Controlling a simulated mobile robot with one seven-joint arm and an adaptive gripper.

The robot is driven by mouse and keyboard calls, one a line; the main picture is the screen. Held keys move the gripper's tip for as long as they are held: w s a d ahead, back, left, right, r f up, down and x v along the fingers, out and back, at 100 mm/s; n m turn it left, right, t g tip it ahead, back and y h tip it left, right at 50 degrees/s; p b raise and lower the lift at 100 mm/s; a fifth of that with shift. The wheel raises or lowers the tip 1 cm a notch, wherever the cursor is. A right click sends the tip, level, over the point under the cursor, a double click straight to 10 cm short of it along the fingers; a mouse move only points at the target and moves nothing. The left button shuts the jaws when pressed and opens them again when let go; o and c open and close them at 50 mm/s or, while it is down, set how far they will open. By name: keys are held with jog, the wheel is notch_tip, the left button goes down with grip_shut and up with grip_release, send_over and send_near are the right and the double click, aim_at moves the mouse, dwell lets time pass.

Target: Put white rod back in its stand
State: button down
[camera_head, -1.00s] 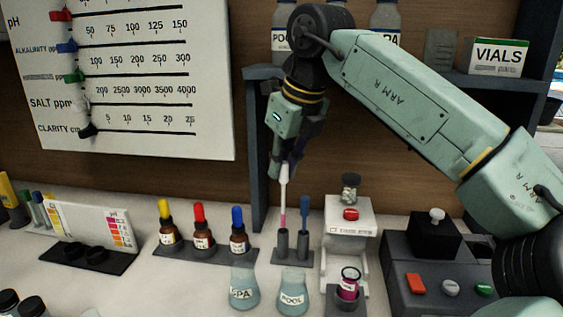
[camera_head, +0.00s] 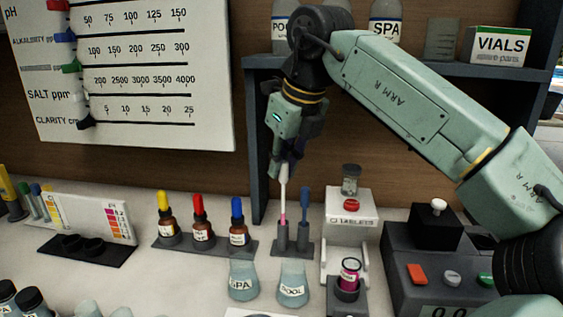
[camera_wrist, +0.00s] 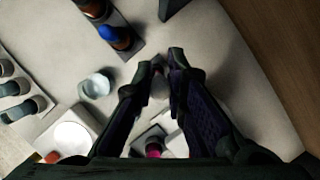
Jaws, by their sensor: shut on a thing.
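The white rod (camera_head: 283,186) has a pink lower end and hangs upright from my gripper (camera_head: 284,168). My gripper is shut on the rod's upper part, above the small dark stand (camera_head: 292,253). The rod's pink end meets the top of the stand's left tube. I cannot tell whether its tip is inside. A blue rod (camera_head: 305,203) stands in the right tube. In the wrist view, my gripper's fingertips (camera_wrist: 167,66) are close together, and the rod is hard to make out between them.
Dropper bottles (camera_head: 201,227) in a rack stand left of the stand. The SPA flask (camera_head: 242,282) and POOL flask (camera_head: 293,285) are in front. A white device (camera_head: 350,224) with a pink-filled vial (camera_head: 348,276) is close on the right. A shelf post (camera_head: 256,150) rises behind.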

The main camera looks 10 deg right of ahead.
aim_at(283, 183)
jog(key=shift+f+b, duration=1.2)
jog(key=shift+f, duration=0.8)
jog(key=shift+f+b, duration=0.45)
jog(key=shift+f, duration=0.15)
jog(key=c, duration=1.5)
grip_release()
jog(key=shift+c, duration=0.2)
jog(key=shift+r, duration=0.15)
notch_tip(283, 183, up, 7)
jog(key=p, duration=0.6)
